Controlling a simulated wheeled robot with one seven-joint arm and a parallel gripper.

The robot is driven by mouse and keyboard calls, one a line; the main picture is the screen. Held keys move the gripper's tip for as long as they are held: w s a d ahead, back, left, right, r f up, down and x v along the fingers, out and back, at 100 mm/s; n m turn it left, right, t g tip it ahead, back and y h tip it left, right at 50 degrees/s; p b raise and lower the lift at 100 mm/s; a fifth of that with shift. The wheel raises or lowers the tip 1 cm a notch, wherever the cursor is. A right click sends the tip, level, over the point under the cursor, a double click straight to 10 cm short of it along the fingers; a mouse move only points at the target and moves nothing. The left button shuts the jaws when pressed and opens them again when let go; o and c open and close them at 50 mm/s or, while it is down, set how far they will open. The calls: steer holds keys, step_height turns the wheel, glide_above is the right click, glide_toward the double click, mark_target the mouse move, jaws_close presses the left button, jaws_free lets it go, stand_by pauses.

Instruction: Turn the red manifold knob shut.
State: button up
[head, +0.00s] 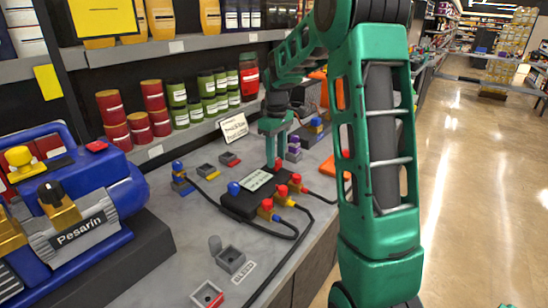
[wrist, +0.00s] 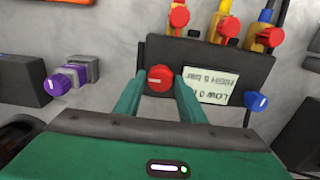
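The black manifold (head: 243,204) lies on the grey counter, with a display reading "LOW 0 bar" and a blue knob (head: 233,188) at one end. In the wrist view the manifold (wrist: 205,54) shows its red knob (wrist: 160,78) at one end and the blue knob (wrist: 256,101) at the other. My gripper (wrist: 157,85) is open, with one finger on each side of the red knob. A gap shows between knob and fingers; I cannot tell their height difference. In the head view my gripper (head: 272,150) points down over the manifold's far end, mostly hiding the red knob.
Red-topped hose fittings (head: 281,193) line the manifold's near side, with black hoses on the counter. A blue Pesarin pump (head: 85,215) stands left. A sign (head: 233,127), small square blocks (head: 230,258) and purple-topped fittings (head: 294,147) are nearby. Shelves of cans stand behind.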

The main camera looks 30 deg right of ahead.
steer(key=c, duration=0.6)
steer(key=shift+o, duration=0.2)
steer(key=shift+m, duration=0.3)
steer(key=m, duration=0.3)
steer(key=shift+m, duration=0.3)
steer(key=m, duration=0.3)
steer(key=shift+m, duration=0.4)
steer(key=m, duration=0.5)
steer(key=shift+m, duration=2.4)
